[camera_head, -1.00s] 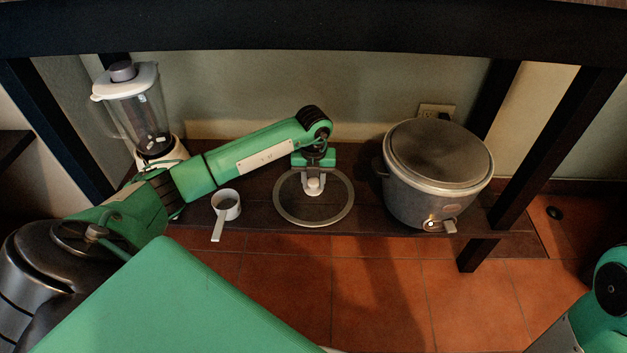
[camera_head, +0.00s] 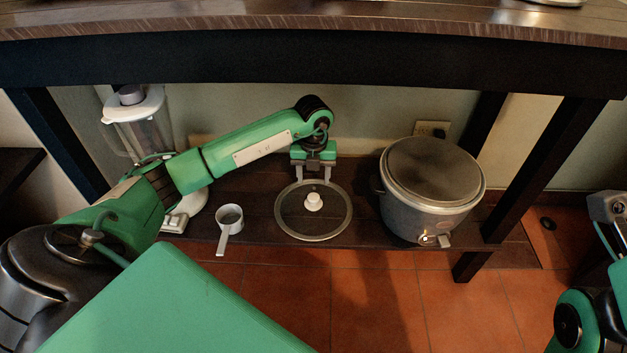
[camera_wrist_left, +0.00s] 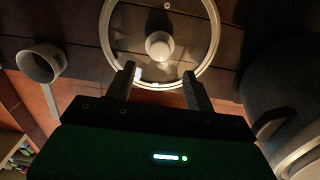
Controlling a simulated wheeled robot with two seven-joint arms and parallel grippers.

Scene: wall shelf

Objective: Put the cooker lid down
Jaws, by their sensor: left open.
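The cooker lid (camera_head: 293,214), a round glass disc with a pale metal rim and a white knob, lies flat on the dark low shelf (camera_head: 367,222). The lid also shows in the left wrist view (camera_wrist_left: 192,48). My left gripper (camera_head: 313,179) is open and empty, at the lid's far side in the head view. In the left wrist view its two fingers (camera_wrist_left: 160,71) are spread, with the knob in line with the gap between them and clear of both. The grey cooker (camera_head: 425,215) stands right of the lid; its round top looks dark.
A white measuring cup (camera_head: 230,216) with a handle lies left of the lid. A blender (camera_head: 140,125) stands at the back left, partly behind my left arm. The upper shelf (camera_head: 300,60) and dark posts (camera_head: 545,155) frame the space.

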